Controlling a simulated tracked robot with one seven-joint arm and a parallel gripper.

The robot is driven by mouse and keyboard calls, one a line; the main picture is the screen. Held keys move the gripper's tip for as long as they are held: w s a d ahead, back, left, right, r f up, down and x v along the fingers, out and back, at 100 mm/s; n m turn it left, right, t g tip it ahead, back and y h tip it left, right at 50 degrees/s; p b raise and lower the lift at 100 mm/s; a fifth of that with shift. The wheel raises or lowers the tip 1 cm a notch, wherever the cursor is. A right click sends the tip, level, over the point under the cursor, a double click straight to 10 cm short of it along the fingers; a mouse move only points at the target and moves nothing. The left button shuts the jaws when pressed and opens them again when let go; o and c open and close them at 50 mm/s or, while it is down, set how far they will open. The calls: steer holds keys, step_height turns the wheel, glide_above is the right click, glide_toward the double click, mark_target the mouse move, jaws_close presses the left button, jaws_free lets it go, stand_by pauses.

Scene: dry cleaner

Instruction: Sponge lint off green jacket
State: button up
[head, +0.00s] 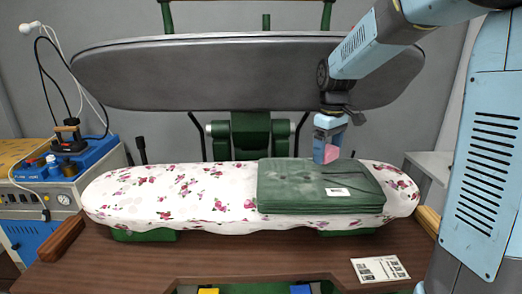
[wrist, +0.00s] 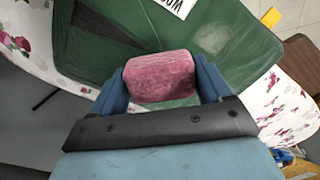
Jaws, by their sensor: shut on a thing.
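A folded green jacket (head: 300,190) lies on the floral-covered pressing board, right of its middle. Its top has a pale, hazy patch on the left and a small white tag (head: 337,192). My gripper (head: 327,152) is shut on a pink sponge (head: 331,154), at the back edge of the jacket in the head view. In the wrist view the pink sponge (wrist: 160,77) sits between the two blue fingers, with the green jacket (wrist: 215,35) beyond it. I cannot tell whether the sponge touches the cloth.
The floral board (head: 160,195) is bare left of the jacket. A large grey press head (head: 230,75) hangs above and behind it. A blue unit with an iron (head: 68,140) stands at the left. A printed card (head: 380,269) lies on the brown table at the front right.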

steer(key=shift+r, duration=1.05)
